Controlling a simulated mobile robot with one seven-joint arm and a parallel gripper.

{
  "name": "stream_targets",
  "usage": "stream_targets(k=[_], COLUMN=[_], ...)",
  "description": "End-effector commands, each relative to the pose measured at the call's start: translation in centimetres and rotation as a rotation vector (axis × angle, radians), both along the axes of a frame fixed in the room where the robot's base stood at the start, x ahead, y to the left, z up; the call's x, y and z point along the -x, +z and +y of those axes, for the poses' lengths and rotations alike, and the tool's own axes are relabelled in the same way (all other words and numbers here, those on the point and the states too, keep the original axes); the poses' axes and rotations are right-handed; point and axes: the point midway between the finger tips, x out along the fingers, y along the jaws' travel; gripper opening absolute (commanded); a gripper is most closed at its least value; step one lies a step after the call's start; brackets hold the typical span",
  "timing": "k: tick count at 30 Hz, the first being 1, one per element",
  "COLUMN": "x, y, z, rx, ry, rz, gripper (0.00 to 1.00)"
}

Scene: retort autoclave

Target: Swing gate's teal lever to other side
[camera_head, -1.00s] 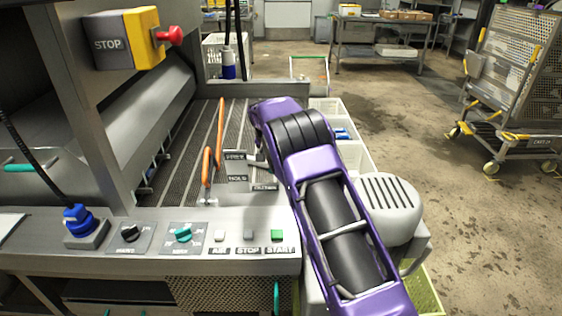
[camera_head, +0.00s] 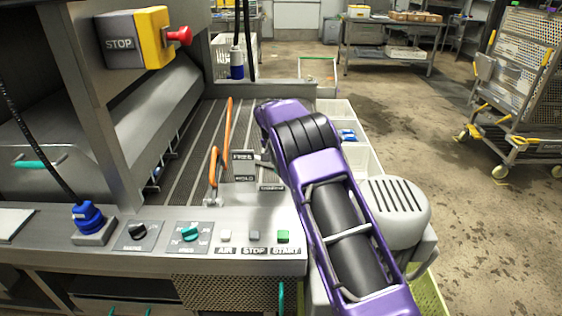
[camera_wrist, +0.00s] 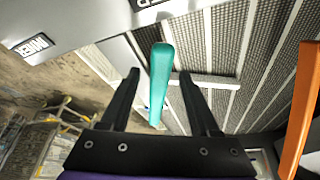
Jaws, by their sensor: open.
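The teal lever (camera_wrist: 161,72) shows in the wrist view as a bar with a broad rounded end, pointing up between my fingers. My gripper (camera_wrist: 160,75) is open, one black finger on each side of the lever, with gaps visible at both sides. I cannot tell how deep the lever sits between the fingers. In the head view my purple arm hides the gripper and this lever. The gate itself cannot be made out clearly.
An orange bar (camera_wrist: 303,110) stands at the right in the wrist view. In the head view, orange rails (camera_head: 227,140) run over the slatted bed, near FREE and HOLD plates (camera_head: 244,156). A control panel (camera_head: 150,257) lies in front; white bins (camera_head: 360,155) stand behind my arm.

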Motion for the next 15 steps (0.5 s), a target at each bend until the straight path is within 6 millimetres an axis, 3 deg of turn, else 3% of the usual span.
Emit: stream_targets(k=[5,15], x=[0.5,3.3], y=[1.6,8.9], z=[0.3,1.5], rx=[0.0,-0.001], ry=[0.002,0.001], rz=[-0.003,-0.004], gripper=[0.62,0.62])
